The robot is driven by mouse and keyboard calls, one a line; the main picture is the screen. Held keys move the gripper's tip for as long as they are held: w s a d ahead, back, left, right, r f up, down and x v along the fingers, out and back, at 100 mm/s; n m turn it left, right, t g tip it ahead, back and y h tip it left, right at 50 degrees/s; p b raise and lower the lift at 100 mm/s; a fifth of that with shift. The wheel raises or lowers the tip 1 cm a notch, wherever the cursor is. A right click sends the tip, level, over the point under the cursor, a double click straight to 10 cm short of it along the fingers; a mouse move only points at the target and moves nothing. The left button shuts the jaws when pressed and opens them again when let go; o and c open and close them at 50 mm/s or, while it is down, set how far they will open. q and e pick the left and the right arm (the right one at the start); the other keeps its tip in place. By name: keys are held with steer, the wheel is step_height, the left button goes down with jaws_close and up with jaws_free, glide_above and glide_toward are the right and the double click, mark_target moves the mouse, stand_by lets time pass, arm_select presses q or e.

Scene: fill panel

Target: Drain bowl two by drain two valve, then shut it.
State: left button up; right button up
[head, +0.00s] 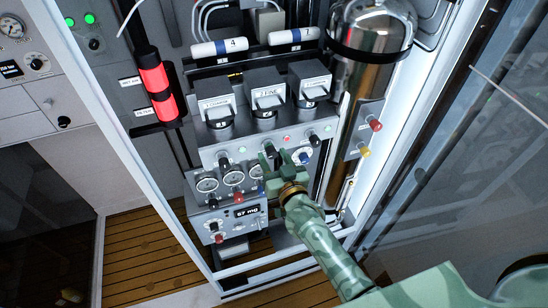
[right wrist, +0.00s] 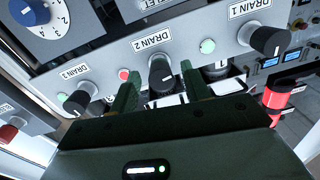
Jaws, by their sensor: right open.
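The drain two valve is a black knob (right wrist: 160,75) under the label DRAIN 2 in the right wrist view. A short white mark shows on it; its exact setting is hard to read. My right gripper (right wrist: 163,90) is open, with one green finger on each side of this knob; I cannot tell whether they touch it. In the head view the right gripper (head: 274,157) covers part of the knob row, below the middle filter housing (head: 266,98). Bowl two's level cannot be read. A red light (right wrist: 123,75) is lit beside the drain two knob. My left gripper is out of view.
The drain 1 knob (right wrist: 264,40) and the drain 3 knob (right wrist: 80,100) flank it, with green lights lit. A steel cylinder (head: 366,70) stands at right.

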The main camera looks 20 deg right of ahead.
steer(key=shift+w, duration=0.2)
steer(key=c, duration=1)
